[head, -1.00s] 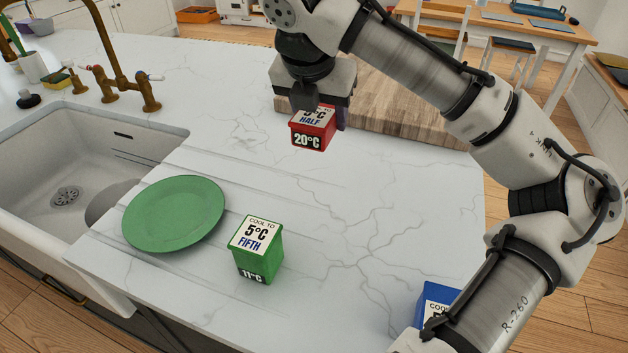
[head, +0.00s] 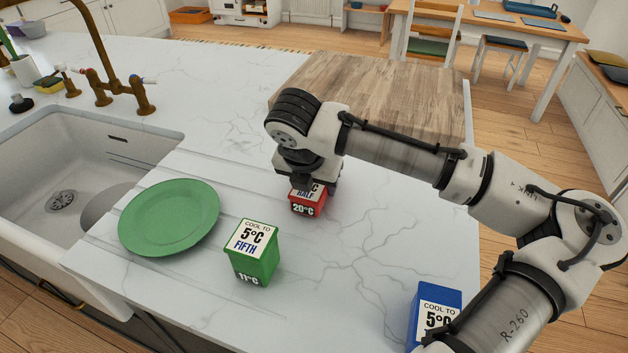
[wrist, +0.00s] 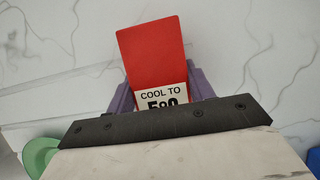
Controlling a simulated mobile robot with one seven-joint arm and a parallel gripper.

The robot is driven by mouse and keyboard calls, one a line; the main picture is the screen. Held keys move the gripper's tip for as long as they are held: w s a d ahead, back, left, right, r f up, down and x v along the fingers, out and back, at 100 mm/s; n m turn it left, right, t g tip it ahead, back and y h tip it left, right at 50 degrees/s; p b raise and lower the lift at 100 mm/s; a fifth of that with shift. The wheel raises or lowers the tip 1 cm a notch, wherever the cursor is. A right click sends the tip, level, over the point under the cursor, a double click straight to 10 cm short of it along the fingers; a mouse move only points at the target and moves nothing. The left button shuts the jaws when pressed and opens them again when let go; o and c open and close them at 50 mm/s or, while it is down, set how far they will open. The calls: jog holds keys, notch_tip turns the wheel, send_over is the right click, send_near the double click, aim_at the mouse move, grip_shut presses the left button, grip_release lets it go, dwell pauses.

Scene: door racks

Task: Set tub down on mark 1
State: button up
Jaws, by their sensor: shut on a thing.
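The red tub (head: 308,203), labelled 20°C with a "HALF" label on top, is held by my gripper (head: 306,186) over the white marble counter. In the wrist view the red tub (wrist: 152,55) sits between the purple-grey fingers (wrist: 160,88), with "COOL TO" readable on its label. I cannot tell whether its base touches the counter. The green tub (head: 252,252), labelled 11°C, "COOL TO 5°C FIFTH", stands at lower left of the red one. The blue tub (head: 434,312) stands at lower right, partly hidden by my arm. I see no mark labelled 1.
A green plate (head: 170,218) lies left of the green tub, beside the sink (head: 60,190). A wooden board (head: 375,85) lies at the back of the counter. The marble between the green and blue tubs is clear.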

jog(key=shift+f, duration=0.15)
jog(key=o, duration=1.2)
jog(key=shift+c, duration=0.2)
